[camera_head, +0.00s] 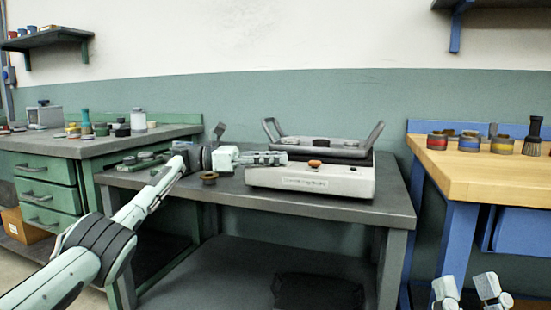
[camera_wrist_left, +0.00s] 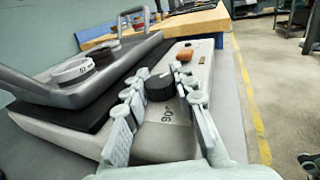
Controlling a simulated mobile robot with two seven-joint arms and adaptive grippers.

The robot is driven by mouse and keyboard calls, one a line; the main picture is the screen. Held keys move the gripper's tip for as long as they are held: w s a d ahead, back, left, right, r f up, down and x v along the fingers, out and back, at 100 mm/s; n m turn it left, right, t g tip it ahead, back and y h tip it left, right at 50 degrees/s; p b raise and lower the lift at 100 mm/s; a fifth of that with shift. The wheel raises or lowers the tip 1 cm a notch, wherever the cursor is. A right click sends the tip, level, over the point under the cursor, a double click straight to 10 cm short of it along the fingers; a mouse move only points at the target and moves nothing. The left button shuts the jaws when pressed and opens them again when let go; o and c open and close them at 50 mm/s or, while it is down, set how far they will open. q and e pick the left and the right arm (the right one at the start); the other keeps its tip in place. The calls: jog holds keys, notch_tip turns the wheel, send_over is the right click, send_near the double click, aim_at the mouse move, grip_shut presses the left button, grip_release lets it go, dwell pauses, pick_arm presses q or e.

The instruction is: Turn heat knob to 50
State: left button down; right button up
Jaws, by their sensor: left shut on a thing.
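A light grey machine (camera_head: 310,180) with a dark top and two raised grey handles stands on the dark table. It also fills the left and middle of the left wrist view (camera_wrist_left: 165,142). The black knob (camera_wrist_left: 160,87) with a white pointer mark sits on its panel beside printed figures that I cannot read surely. My left gripper (camera_wrist_left: 158,78) has its fingers on both sides of the knob, shut on it. In the head view my left gripper (camera_head: 284,158) hides the knob. My right gripper (camera_head: 468,290) is open and empty at the bottom right.
An orange button (camera_head: 314,163) sits on the panel to the right of the knob. A white numbered ring (camera_wrist_left: 73,70) lies on the machine's top. A brown ring (camera_head: 209,178) lies on the dark table (camera_head: 330,215). A blue-legged bench (camera_head: 490,170) stands right.

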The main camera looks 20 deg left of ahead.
pick_arm(q)
jog(key=c, duration=1.2)
grip_release()
jog(key=shift+f+n+t, duration=0.15)
jog(key=shift+n+t, duration=0.15)
jog(key=shift+t, duration=0.2)
